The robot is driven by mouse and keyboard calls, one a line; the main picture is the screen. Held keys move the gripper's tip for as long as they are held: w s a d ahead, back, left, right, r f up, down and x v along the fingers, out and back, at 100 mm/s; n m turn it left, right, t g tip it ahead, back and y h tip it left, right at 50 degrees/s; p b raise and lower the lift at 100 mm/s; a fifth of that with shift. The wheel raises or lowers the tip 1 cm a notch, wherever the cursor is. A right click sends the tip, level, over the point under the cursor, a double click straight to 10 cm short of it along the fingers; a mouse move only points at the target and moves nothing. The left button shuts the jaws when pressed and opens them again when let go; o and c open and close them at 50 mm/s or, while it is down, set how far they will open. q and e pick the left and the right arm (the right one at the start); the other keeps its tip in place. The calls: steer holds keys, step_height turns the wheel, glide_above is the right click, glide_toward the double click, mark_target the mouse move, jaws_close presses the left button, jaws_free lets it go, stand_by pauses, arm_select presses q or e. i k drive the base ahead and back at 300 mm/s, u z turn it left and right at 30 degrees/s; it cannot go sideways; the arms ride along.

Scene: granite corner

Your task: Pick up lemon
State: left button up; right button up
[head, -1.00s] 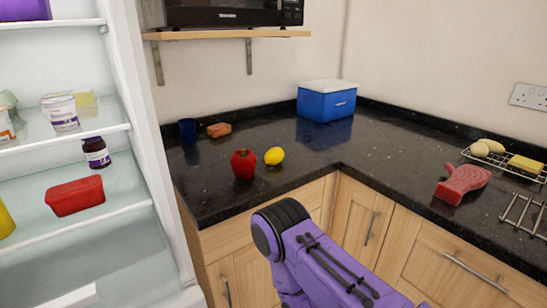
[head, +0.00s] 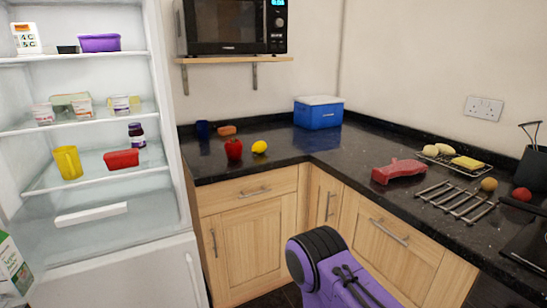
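The yellow lemon (head: 260,147) lies on the dark granite counter (head: 290,150), near its front edge left of the corner. A red pepper or apple (head: 234,149) stands just to the left of the lemon, with a small gap between them. A purple link of my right arm shows at the bottom, well below and in front of the counter. Neither of my grippers is in view, so I cannot see their state. Nothing touches or covers the lemon.
An open fridge (head: 172,120) stands left of the counter. A blue cooler box (head: 318,113) sits in the corner, and a sponge (head: 227,130) and blue cup (head: 202,129) lie behind. Red meat (head: 399,171) and a metal rack (head: 455,201) are at right.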

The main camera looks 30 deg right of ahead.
mark_target(260, 146)
steer(key=z, duration=0.45)
steer(key=i, duration=0.5)
steer(key=z, duration=0.6)
